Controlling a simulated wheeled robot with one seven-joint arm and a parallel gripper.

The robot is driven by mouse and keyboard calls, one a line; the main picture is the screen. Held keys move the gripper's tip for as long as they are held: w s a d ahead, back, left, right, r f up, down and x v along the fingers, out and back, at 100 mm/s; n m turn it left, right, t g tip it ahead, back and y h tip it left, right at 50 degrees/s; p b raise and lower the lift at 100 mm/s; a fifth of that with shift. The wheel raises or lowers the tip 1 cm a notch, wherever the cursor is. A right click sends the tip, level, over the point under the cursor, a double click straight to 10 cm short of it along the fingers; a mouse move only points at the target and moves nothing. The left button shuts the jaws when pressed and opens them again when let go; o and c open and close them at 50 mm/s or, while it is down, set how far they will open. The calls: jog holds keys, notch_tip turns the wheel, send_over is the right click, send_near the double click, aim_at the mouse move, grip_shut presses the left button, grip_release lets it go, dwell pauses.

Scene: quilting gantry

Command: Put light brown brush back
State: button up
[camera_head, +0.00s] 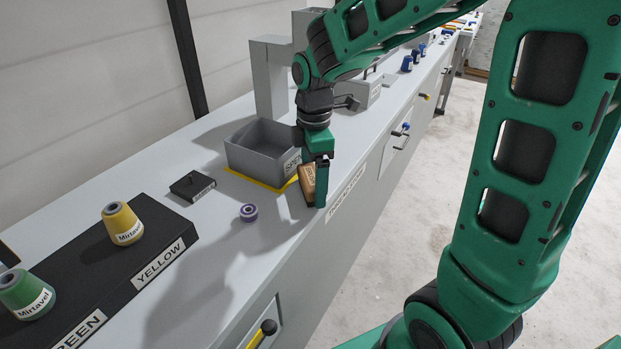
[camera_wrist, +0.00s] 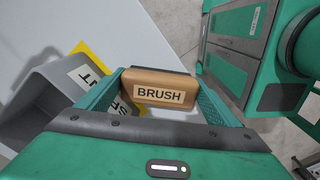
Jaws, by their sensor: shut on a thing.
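The light brown brush (camera_wrist: 160,88), a block with a "BRUSH" label and a dark edge, is between the two fingers of my gripper (camera_wrist: 160,100) in the wrist view. In the head view my gripper (camera_head: 318,185) points down at the counter's front edge, right of the grey bin. It is shut on the brush (camera_head: 307,184), which shows partly behind the finger. I cannot tell whether the brush touches the counter.
A grey open bin (camera_head: 236,152) with a yellow outline stands left of my gripper. A black rack (camera_head: 75,285) holds yellow (camera_head: 121,223) and green (camera_head: 25,294) cones.

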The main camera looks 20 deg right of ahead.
jog(key=shift+f, duration=0.1)
jog(key=o, duration=1.1)
notch_tip(320, 180, up, 12)
jog(key=s+d+f+m, duration=0.4)
jog(key=s+d+m, duration=0.4)
jog(key=s+m, duration=0.3)
jog(key=s+d+f+m, duration=0.4)
jog(key=s+d+m, duration=0.4)
jog(key=s+m, duration=0.3)
jog(key=shift+s+d+f+m, duration=0.3)
jog(key=shift+s+d+f, duration=0.05)
jog(key=shift+s, duration=0.35)
